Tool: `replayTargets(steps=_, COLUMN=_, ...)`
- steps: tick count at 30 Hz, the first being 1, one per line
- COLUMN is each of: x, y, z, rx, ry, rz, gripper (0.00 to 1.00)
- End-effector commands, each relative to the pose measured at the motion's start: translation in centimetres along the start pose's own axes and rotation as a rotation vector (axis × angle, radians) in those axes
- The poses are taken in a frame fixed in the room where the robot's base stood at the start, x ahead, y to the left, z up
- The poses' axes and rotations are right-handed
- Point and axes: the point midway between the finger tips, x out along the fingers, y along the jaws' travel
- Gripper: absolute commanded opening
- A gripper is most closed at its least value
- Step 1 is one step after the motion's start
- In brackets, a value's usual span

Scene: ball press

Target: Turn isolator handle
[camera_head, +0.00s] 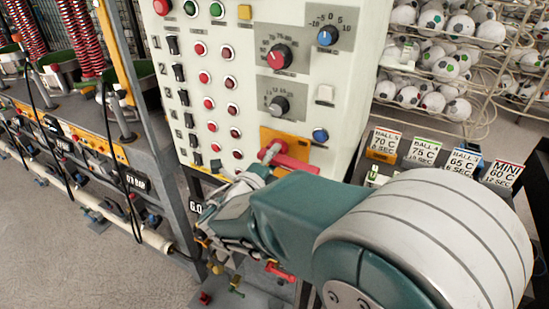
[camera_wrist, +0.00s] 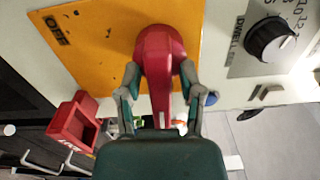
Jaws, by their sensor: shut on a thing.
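The isolator handle (camera_wrist: 157,50) is a red lever with a round hub on a yellow-orange plate (camera_wrist: 100,42) marked OFF. In the wrist view, the lever points from its hub towards my gripper (camera_wrist: 157,88). One finger lies along each side of the lever, and my gripper is shut on it. The lever's near end is hidden by my gripper's body. In the head view, the yellow plate (camera_head: 307,141) sits low on the white control panel (camera_head: 222,130). My arm reaches to it from the lower right, and the grip itself is hard to see there.
A black dwell knob (camera_wrist: 270,40) is beside the plate in the wrist view. A red block (camera_wrist: 74,122) juts out at the lower left. In the head view, a blue knob (camera_head: 320,135) is right of the plate, and ball racks (camera_head: 440,65) stand behind.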

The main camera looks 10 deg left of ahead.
Motion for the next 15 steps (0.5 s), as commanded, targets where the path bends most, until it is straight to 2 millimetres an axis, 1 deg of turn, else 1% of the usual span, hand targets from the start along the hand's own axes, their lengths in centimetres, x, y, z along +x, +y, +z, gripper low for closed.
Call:
replayTargets(steps=1, x=-0.08, y=0.07, z=0.28, rx=-0.018, ry=-0.010, rz=0.002, gripper=0.00)
replayTargets(steps=6, x=-0.09, y=0.07, z=0.29, rx=-0.063, ry=-0.010, rz=0.003, gripper=0.00)
replayTargets(steps=15, x=-0.10, y=0.12, z=0.28, rx=-0.083, ry=-0.010, rz=0.004, gripper=0.00)
